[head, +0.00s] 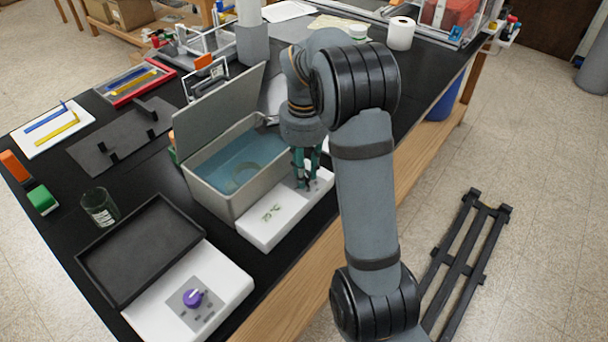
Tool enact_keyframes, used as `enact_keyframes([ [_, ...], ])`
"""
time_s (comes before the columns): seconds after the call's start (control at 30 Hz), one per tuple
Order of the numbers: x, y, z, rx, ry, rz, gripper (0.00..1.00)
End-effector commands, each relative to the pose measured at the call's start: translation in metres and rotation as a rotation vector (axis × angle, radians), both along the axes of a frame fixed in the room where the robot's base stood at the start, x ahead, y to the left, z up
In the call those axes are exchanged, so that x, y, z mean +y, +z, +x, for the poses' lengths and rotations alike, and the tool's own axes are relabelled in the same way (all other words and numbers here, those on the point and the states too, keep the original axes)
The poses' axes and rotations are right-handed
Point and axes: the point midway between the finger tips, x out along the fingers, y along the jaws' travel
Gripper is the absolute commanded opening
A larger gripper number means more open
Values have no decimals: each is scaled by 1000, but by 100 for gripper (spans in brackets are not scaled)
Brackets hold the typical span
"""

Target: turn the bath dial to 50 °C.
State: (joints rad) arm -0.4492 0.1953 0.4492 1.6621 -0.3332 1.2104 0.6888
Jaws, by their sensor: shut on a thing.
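The water bath (215,195) is a grey metal tank with its lid raised and blue water inside. Its white control box (262,232) stands along the tank's front side, with small green markings on top. My gripper (304,184) points down over the right end of this box, its greenish fingers shut at the box's top. The bath dial sits between the fingers and is mostly hidden by them. The dial's pointer and scale are too small and covered to read.
A white device with a purple knob (193,298) and a black tray (140,248) stands at the front left. The raised lid (220,108) stands behind the tank. A paper roll (400,33) is at the back.

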Motion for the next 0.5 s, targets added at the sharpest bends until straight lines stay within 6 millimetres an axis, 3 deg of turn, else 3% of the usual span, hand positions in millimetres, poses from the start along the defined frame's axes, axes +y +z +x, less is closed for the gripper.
enact_keyframes([
  [0.5, 0, 0, 0, 0, -169, 0, 0],
])
